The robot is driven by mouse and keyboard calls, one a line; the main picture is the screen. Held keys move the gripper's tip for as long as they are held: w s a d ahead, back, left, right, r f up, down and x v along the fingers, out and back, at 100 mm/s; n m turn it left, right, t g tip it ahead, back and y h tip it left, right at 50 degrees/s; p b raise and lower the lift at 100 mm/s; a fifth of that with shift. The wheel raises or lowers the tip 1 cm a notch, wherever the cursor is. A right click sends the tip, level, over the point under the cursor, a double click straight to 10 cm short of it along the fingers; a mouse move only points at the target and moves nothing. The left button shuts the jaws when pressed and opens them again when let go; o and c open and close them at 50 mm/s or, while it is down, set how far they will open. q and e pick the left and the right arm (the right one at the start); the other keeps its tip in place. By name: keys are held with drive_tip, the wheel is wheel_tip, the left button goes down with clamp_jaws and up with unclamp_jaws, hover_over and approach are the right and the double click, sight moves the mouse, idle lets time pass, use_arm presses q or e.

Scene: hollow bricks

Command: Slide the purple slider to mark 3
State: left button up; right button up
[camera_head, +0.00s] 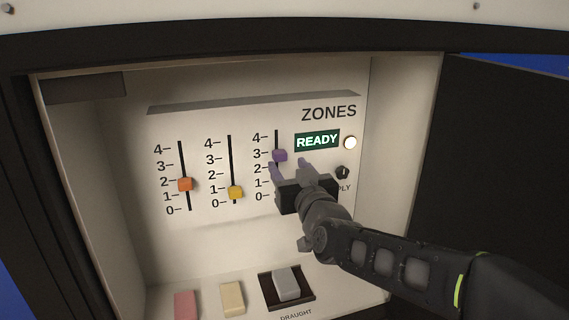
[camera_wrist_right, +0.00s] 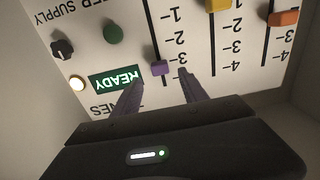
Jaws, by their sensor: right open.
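The purple slider (camera_head: 279,155) stands in the right-hand slot of the ZONES panel, at about mark 3. It also shows in the right wrist view (camera_wrist_right: 159,68), where the panel appears upside down. My right gripper (camera_head: 288,165) is open in front of the panel, just below the purple slider in the head view. In the wrist view its two fingertips (camera_wrist_right: 161,81) are on either side of the slider's line, with the knob just beyond them. I see no clear contact. My left gripper is not in view.
An orange slider (camera_head: 185,184) is near mark 2 and a yellow slider (camera_head: 235,192) near mark 1. A lit READY sign (camera_head: 317,140), white lamp (camera_head: 350,143) and dark knob (camera_head: 343,172) are at right. A green knob (camera_wrist_right: 113,33) shows in the wrist view. A grey rocker (camera_head: 286,284) is below.

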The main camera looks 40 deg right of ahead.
drive_tip(key=v, duration=0.3)
drive_tip(key=shift+s, duration=0.1)
idle(0.5)
drive_tip(key=w+a+f+g+y+p, duration=0.15)
drive_tip(key=a+f, duration=0.35)
drive_tip(key=f, duration=0.5)
drive_tip(key=w+a+f+g+y+p, duration=0.1)
drive_tip(key=a+f+g+y, duration=0.3)
drive_tip(key=f, duration=0.6)
drive_tip(key=w+a+f+g+y+p, duration=0.1)
drive_tip(key=a+f+g+p, duration=0.1)
drive_tip(key=a+f, duration=0.55)
drive_tip(key=s+a+f+g+y+p, duration=0.1)
drive_tip(key=s+a+f+g, duration=0.1)
drive_tip(key=s+a+f, duration=0.4)
drive_tip(key=s+a+f+g+y+p, duration=0.1)
drive_tip(key=s+a+f+g, duration=0.2)
drive_tip(key=f, duration=0.6)
drive_tip(key=s+a+f+n+g+p, duration=0.1)
drive_tip(key=s+a+f+g, duration=0.1)
drive_tip(key=s, duration=0.5)
drive_tip(key=s+a+f+n+g+y+p, duration=0.1)
drive_tip(key=s+a+f, duration=0.3)
drive_tip(key=s, duration=0.4)
drive_tip(key=shift+a+f+g+p, duration=0.25)
drive_tip(key=shift+a+g+p, duration=0.2)
drive_tip(key=shift+a, duration=0.35)
